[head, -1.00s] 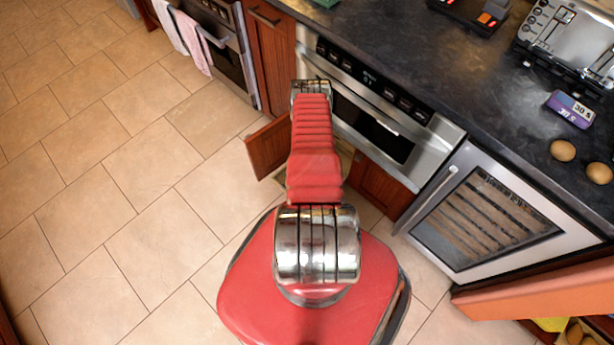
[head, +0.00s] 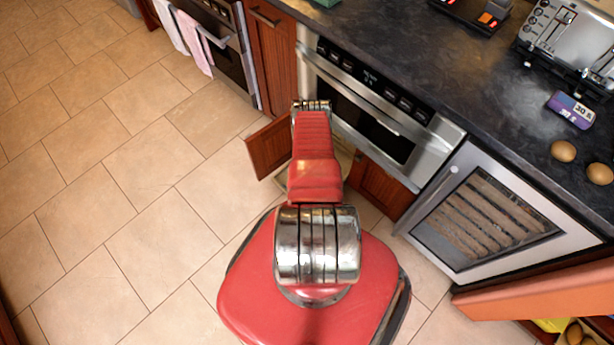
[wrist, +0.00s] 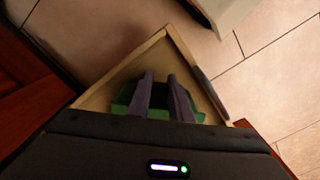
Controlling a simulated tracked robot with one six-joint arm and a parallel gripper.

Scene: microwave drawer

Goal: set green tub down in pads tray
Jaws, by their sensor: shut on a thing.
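The green tub (wrist: 124,98) shows in the wrist view between and around my gripper's two dark fingers. My gripper (wrist: 161,78) is shut on it. A pale wooden tray (wrist: 118,72) with a thin raised rim lies around and below the tub. The tub is within the tray's outline in this view, but I cannot tell whether it touches the tray floor. My gripper body hides the tray's near part, and no pads can be made out. In the head view my arm hides the gripper and the tub.
A glass-fronted cooler (head: 485,215) is at the right. The dark counter (head: 420,50) runs above. The tiled floor (head: 110,190) at the left is clear.

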